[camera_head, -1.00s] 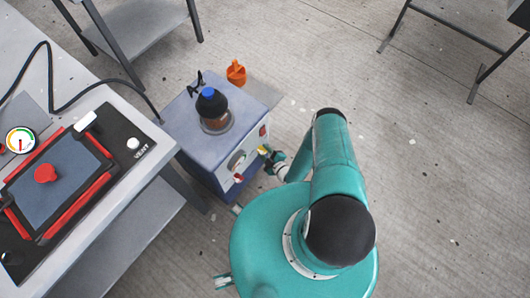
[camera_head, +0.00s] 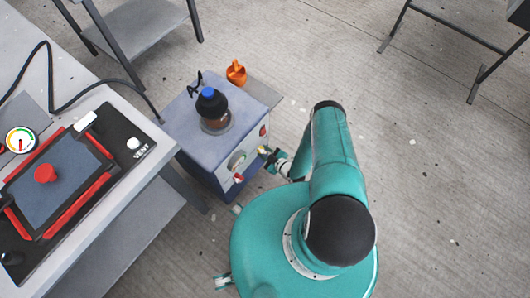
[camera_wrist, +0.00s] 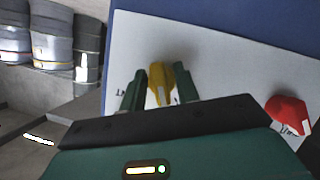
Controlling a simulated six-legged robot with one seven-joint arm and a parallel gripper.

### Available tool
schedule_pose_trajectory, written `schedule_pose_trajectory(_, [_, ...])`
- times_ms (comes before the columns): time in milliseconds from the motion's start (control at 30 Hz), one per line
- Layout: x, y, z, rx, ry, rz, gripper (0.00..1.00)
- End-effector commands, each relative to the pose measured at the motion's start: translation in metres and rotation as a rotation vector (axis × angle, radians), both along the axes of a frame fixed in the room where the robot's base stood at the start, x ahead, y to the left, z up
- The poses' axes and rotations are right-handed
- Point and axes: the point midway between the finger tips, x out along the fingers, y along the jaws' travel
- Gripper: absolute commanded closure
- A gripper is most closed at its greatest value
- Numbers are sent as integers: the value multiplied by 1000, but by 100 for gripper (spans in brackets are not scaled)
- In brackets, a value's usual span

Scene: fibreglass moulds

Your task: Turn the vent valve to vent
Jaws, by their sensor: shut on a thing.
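A yellow valve handle (camera_wrist: 161,84) sticks out from the pale front panel of a blue-grey pump box. It points toward the wrist camera and sits between the two dark fingers of my gripper (camera_wrist: 158,92), which is shut on it. Letters on the panel beside the fingers are partly hidden and I cannot read them. In the head view my gripper (camera_head: 273,158) is at the right part of the box's front, and the yellow handle (camera_head: 263,149) shows only as a small spot.
The pump box (camera_head: 185,125) carries a brown jar with a blue cap (camera_head: 212,105). A red knob (camera_wrist: 288,112) is on the same panel. Left stands a bench with a mould (camera_head: 60,180), a gauge (camera_head: 20,140) and a white knob (camera_head: 133,144) marked VENT. Open floor lies right.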

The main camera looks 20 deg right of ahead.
Motion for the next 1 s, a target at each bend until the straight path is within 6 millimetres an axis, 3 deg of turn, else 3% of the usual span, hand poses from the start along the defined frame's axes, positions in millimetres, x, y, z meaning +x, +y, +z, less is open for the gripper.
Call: schedule_pose_trajectory(1000, [-2,0,0,769,560,2,92])
